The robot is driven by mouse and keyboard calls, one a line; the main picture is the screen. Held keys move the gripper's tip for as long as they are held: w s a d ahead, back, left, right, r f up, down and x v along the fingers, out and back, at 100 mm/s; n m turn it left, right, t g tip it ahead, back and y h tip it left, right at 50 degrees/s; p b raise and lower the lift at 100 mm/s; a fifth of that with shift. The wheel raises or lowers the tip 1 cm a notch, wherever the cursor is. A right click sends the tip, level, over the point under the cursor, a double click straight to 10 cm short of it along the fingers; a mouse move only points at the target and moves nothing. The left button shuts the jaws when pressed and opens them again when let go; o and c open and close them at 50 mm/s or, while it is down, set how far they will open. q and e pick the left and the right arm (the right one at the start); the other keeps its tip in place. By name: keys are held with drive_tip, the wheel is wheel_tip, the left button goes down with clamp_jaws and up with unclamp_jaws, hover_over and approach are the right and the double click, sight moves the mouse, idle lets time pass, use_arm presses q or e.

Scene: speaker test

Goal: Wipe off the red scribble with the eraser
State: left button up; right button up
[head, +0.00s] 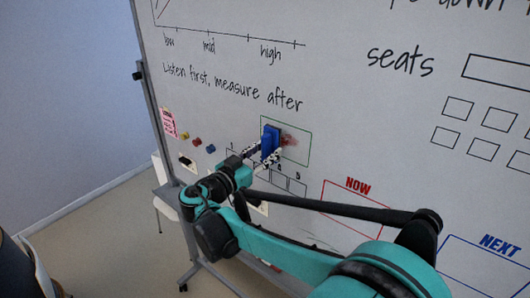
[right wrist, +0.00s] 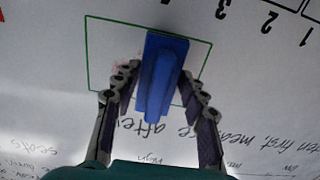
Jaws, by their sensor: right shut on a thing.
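The blue eraser (head: 270,139) is held in my right gripper (head: 263,154), whose two fingers close on its sides. The right wrist view also shows the eraser (right wrist: 160,75) between the fingers. It is over the green-outlined box on the whiteboard (head: 330,140), at or very near the surface; I cannot tell if it touches. The red scribble (head: 289,140) shows as a small faded smudge just right of the eraser, inside the green box. Part of it may be hidden behind the eraser. My left gripper is not in view.
Round magnets in yellow, red and blue (head: 210,149) and a pink note (head: 168,122) are on the board's left side. Numbered boxes lie below the green box. A red NOW box (head: 355,215) and a blue NEXT box (head: 485,265) are at lower right.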

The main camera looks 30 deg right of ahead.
drive_tip(key=shift+x, duration=1)
drive_tip(key=shift+s, duration=0.1)
